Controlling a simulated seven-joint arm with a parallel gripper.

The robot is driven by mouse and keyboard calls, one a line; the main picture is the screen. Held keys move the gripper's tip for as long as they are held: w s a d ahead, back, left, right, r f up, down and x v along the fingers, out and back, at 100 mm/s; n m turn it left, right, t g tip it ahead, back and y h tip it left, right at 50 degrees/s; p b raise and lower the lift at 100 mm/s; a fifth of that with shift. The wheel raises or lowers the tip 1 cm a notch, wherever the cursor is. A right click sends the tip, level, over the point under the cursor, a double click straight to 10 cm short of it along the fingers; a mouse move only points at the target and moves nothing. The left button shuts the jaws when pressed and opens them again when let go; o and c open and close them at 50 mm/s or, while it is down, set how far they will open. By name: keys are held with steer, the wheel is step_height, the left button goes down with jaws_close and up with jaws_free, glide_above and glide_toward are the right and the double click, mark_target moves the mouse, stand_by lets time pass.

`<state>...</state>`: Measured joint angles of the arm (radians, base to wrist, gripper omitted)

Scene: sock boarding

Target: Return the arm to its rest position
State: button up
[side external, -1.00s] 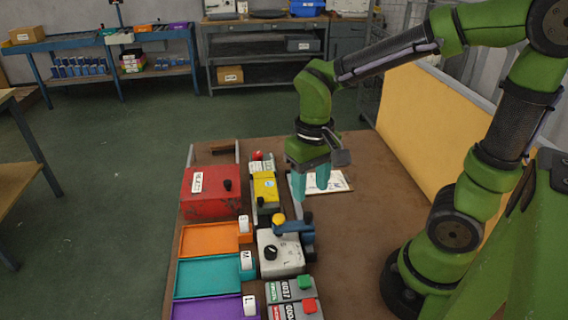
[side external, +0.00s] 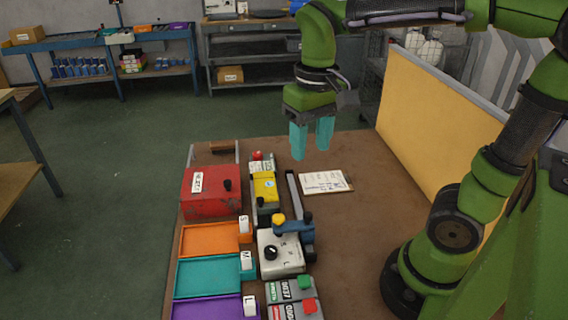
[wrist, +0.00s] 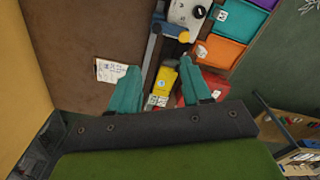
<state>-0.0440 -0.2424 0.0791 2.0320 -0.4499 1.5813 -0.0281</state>
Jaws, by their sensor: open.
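My gripper (side external: 312,140) has two teal fingers and hangs from the green arm, raised above the far part of the brown work table (side external: 355,220). The fingers are apart with nothing between them, and they point down. In the wrist view, my gripper (wrist: 158,90) also shows spread fingers over the table. Below it in the side view lie a white paper sheet (side external: 325,183) and a yellow device (side external: 265,187).
A red box (side external: 211,191), an orange tray (side external: 208,239), a teal tray (side external: 210,275) and a purple tray (side external: 205,309) line the left side. A white dial box (side external: 280,255) stands mid-table. A yellow panel (side external: 435,100) borders the right. Shelves stand behind.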

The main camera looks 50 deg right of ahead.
steer(key=s+t, duration=0.1)
steer(key=t, duration=0.1)
steer(key=s+t+y, duration=0.1)
steer(key=t, duration=0.1)
steer(key=t+y, duration=0.1)
steer(key=t, duration=0.2)
steer(key=shift+s+d+f, duration=0.2)
steer(key=shift+s+f, duration=0.2)
steer(key=shift+c, duration=0.2)
